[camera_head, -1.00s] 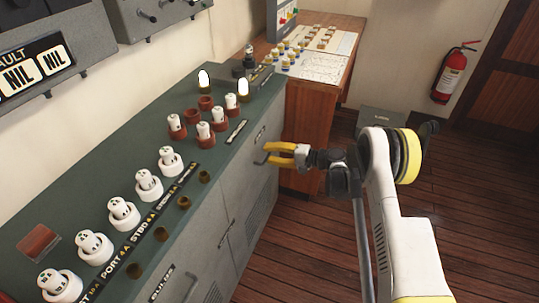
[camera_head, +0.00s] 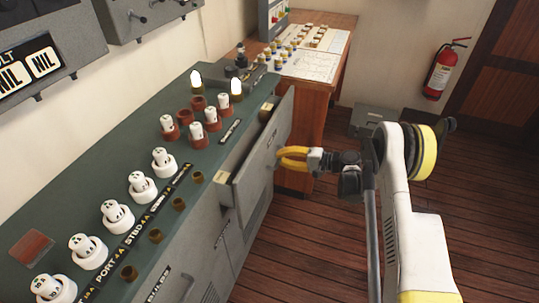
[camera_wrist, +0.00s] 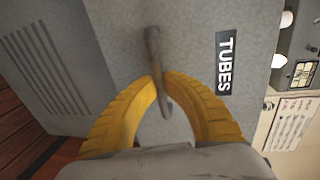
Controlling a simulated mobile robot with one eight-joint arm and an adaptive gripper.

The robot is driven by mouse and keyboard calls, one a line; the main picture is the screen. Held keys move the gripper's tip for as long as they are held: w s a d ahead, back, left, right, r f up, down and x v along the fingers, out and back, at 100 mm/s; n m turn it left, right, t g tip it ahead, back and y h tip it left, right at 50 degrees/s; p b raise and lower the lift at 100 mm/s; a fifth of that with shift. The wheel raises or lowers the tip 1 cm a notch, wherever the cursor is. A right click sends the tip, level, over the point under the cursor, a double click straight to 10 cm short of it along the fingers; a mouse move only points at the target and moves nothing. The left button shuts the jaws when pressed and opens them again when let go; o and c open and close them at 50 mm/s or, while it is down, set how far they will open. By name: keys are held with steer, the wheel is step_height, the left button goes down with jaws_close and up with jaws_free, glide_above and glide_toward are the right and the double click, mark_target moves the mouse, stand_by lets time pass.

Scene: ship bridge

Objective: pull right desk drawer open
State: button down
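The right desk drawer (camera_head: 262,158) is a grey front in the green-topped desk (camera_head: 120,190). It stands partly pulled out, with a dark gap between it and the desk body. In the wrist view its front (camera_wrist: 185,50) carries a "TUBES" label (camera_wrist: 226,62) and a thin bar handle (camera_wrist: 155,65). My gripper (camera_head: 281,158) is at the drawer front, on the handle. In the wrist view its yellow fingers (camera_wrist: 160,92) close in on both sides of the handle, with the tips meeting at it.
White and brown fuse holders (camera_head: 145,186) stand on the desk top. A wooden cabinet (camera_head: 310,105) stands beyond the drawer. A red fire extinguisher (camera_head: 444,70) hangs on the back wall. The plank floor (camera_head: 310,245) in front of the desk is open.

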steer(key=f+v, duration=0.1)
steer(key=v, duration=0.7)
steer(key=f+v, duration=0.2)
steer(key=v, duration=0.7)
steer(key=shift+d+f, duration=0.25)
steer(key=shift+d, duration=0.05)
steer(key=c, duration=1.5)
jaws_free()
steer(key=v, duration=1.2)
